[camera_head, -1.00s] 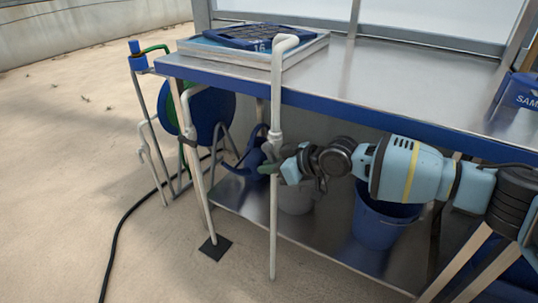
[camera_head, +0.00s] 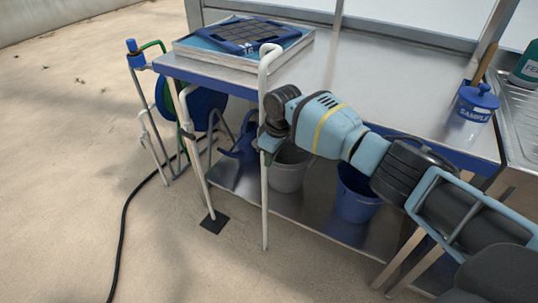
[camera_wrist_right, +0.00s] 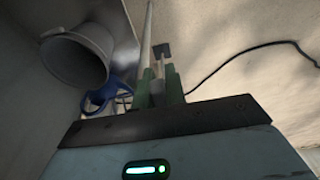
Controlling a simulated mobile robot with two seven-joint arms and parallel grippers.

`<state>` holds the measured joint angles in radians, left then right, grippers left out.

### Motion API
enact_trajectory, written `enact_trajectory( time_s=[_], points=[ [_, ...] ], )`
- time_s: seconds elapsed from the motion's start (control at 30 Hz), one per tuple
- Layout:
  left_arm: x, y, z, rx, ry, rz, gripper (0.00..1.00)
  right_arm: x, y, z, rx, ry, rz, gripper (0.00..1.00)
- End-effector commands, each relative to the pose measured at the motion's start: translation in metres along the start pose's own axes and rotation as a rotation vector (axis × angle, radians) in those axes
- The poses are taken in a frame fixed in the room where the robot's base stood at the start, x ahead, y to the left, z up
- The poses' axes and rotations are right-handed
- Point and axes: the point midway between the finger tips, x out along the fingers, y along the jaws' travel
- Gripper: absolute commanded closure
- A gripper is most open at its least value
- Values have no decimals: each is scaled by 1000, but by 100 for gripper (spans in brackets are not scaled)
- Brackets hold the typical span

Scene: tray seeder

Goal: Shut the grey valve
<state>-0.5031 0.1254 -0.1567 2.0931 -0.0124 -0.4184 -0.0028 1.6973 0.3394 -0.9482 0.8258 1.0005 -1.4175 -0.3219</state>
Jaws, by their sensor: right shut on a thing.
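A white standpipe (camera_head: 265,205) with a hooked top stands upright in front of the bench. My right gripper (camera_head: 266,146) is at the pipe's middle height, and my wrist hides most of the fitting there. In the right wrist view the two green fingers (camera_wrist_right: 159,88) are closed on a small pale grey part, which I take to be the handle of the grey valve (camera_wrist_right: 157,92). The pipe (camera_wrist_right: 147,35) runs on beyond the fingers. The handle's angle to the pipe is hard to tell. My left gripper is out of view.
The metal bench (camera_head: 370,95) with a blue front edge is close behind my right arm. A grey bucket (camera_head: 287,175) and a blue bucket (camera_head: 357,195) sit on its lower shelf. A black hose (camera_head: 122,235) crosses the open floor at left.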

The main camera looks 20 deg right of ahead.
Motion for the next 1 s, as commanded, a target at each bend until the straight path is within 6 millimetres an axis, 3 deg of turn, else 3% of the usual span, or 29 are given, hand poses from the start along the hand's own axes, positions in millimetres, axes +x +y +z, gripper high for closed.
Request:
enact_trajectory(
  time_s=[0.33,0.97,1.0],
  points=[
    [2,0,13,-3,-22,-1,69,-5,-1,3,1,-147,-3,100],
    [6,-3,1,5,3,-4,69,-7,-1,4,-1,-185,-3,100],
    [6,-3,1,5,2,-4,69,-7,-1,4,-1,-185,-3,85]
  ],
)
